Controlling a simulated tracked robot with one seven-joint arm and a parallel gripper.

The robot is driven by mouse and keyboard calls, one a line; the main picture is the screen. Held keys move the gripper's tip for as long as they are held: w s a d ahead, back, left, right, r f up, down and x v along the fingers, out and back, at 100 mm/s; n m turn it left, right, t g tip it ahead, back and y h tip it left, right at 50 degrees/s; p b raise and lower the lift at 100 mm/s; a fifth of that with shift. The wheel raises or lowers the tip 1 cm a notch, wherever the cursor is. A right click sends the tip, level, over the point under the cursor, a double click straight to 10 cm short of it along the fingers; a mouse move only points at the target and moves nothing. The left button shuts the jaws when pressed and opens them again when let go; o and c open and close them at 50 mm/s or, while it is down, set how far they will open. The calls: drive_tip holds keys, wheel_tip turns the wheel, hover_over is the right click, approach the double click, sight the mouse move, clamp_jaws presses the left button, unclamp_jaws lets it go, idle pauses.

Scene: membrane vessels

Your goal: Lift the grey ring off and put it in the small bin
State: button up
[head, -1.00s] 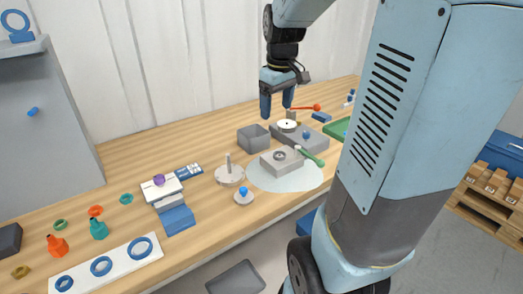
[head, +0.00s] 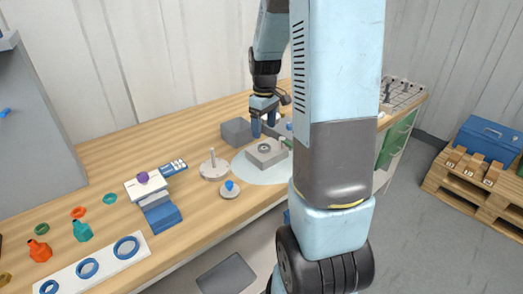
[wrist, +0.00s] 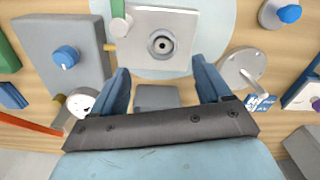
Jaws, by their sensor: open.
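The grey ring (head: 264,148) sits on top of a pale grey block (head: 265,160) on the round light-blue mat; in the wrist view the ring (wrist: 161,44) shows around a dark centre. The small grey bin (head: 236,132) stands behind and left of the block. It also shows between my fingers in the wrist view (wrist: 156,96), and I cannot see anything in it. My gripper (head: 264,126) has its two blue fingers spread, with nothing between them. It is above the bench beyond the block, close to the bin; in the wrist view (wrist: 160,72) the ring lies beyond the fingertips.
A green-handled tool (wrist: 118,18) lies against the block. A larger grey block with a blue knob (wrist: 65,57) and a white-faced dial (wrist: 80,102) are beside it. A round plate with a peg (head: 214,167) and a blue-knobbed disc (head: 230,189) stand left of the mat.

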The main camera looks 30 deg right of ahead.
sight(263, 148)
drive_tip(key=shift+s+a+f, duration=0.1)
drive_tip(key=shift+f, duration=1.55)
drive_tip(key=shift+s+a+f, duration=0.1)
drive_tip(key=shift+f, duration=1.55)
drive_tip(key=c, duration=1.1)
drive_tip(key=shift+r, duration=0.15)
